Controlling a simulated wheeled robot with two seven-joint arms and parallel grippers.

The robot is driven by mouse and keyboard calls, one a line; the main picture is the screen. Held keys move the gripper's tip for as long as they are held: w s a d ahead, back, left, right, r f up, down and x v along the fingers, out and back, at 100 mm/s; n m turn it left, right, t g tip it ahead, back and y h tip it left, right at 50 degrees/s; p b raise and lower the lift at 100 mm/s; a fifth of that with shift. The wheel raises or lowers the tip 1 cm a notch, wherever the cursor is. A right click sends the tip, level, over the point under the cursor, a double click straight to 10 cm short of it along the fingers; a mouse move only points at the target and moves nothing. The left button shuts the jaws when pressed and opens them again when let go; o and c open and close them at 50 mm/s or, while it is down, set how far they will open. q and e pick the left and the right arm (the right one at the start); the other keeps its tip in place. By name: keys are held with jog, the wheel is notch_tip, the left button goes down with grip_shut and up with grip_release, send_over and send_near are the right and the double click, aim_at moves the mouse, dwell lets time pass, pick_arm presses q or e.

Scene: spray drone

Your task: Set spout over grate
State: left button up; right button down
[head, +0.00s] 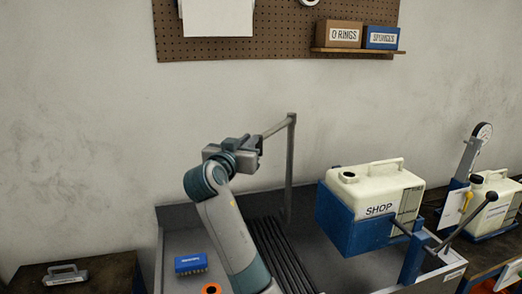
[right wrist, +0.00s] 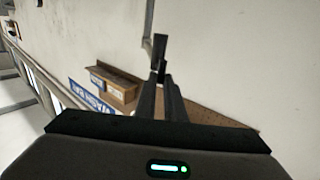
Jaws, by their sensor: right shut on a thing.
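The spout (head: 277,128) is a thin grey pipe arm that reaches left from the top of an upright grey post (head: 290,170) at the back of the sink. My right gripper (head: 258,145) is shut on the spout's free left end, high above the sink. In the right wrist view, my dark fingers (right wrist: 160,68) meet close to a thin grey pipe, whose end they partly hide. The grate (head: 279,252) is a row of dark parallel bars in the sink, below and partly behind my right arm. I cannot tell whether the spout's end lies over it. My left gripper is not in view.
A cream SHOP tank (head: 372,188) sits in a blue holder right of the grate. A blue brush (head: 191,263) and an orange ring (head: 211,289) lie left of it. Another cream jug (head: 494,187) stands at far right. The wall is close behind the post.

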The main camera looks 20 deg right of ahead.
jog(key=shift+w+a+r+b, duration=0.15)
jog(key=shift+w+a+b, duration=0.25)
jog(key=shift+a+b, duration=0.05)
jog(key=shift+r, duration=0.1)
jog(key=c, duration=2.3)
grip_release()
jog(key=o, duration=0.5)
jog(key=shift+w+a, duration=0.2)
jog(key=shift+w, duration=0.15)
jog(key=shift+o, duration=0.6)
jog(key=shift+w+a+f, duration=0.35)
jog(key=shift+w+f, duration=0.05)
jog(key=shift+w, duration=0.05)
jog(key=shift+s+d, duration=0.2)
jog(key=shift+d, duration=0.05)
